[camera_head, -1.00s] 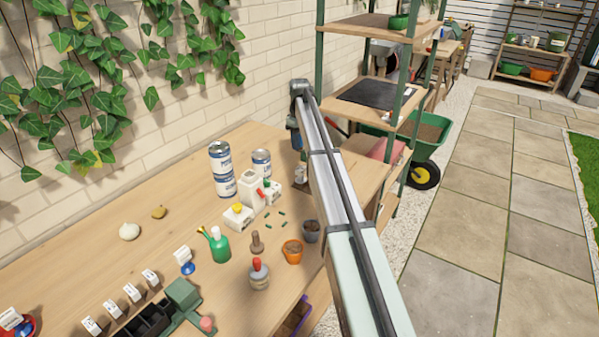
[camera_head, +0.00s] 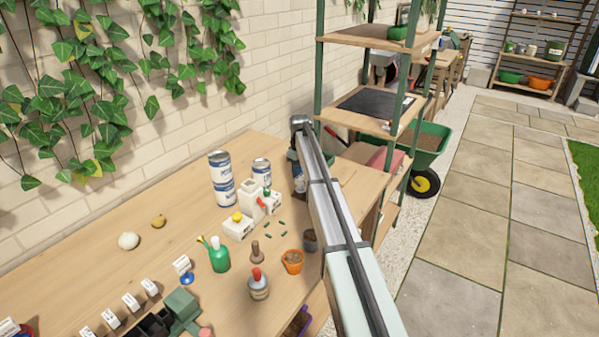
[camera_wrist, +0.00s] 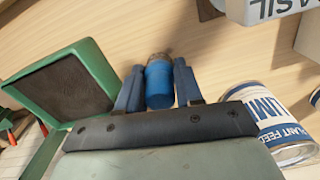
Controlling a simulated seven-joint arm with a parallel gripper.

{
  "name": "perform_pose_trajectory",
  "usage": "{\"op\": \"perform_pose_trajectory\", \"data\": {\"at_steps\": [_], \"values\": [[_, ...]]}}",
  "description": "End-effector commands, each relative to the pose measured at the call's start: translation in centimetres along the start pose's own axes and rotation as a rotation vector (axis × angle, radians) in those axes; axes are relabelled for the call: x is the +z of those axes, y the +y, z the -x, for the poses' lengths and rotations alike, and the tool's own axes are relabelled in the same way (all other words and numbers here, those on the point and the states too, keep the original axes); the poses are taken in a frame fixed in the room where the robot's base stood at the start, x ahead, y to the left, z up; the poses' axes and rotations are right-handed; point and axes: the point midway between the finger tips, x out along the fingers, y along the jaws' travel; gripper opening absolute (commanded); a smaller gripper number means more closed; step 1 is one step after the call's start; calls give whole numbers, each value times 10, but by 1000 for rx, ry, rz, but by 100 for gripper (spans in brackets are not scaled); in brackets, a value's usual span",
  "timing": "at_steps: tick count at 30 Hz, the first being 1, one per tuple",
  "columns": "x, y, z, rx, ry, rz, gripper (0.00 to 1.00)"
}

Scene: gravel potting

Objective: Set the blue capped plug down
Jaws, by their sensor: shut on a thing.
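The blue capped plug (camera_wrist: 160,84) is upright between the two blue fingers of my gripper (camera_wrist: 157,82) in the wrist view. The fingers are shut on its sides. A brownish end shows just past the blue part, over the bare wooden bench top (camera_wrist: 105,28). I cannot tell whether the plug touches the wood. In the head view my gripper (camera_head: 298,172) is low at the back right of the bench, behind the white blocks and partly hidden by my arm. The plug cannot be made out there.
In the wrist view a green tray with a dark inside (camera_wrist: 62,85) is left of my gripper. A plant feed can (camera_wrist: 278,135) is at right and a white lettered block (camera_wrist: 262,8) at top right. An orange pot (camera_head: 292,262) stands near the front edge.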

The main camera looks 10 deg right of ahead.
Motion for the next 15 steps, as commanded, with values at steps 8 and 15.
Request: {"op": "perform_pose_trajectory", "data": {"at_steps": [8,15], "values": [[0,0,-1,0,0,0,7],[0,0,-4,0,0,0,46]]}}
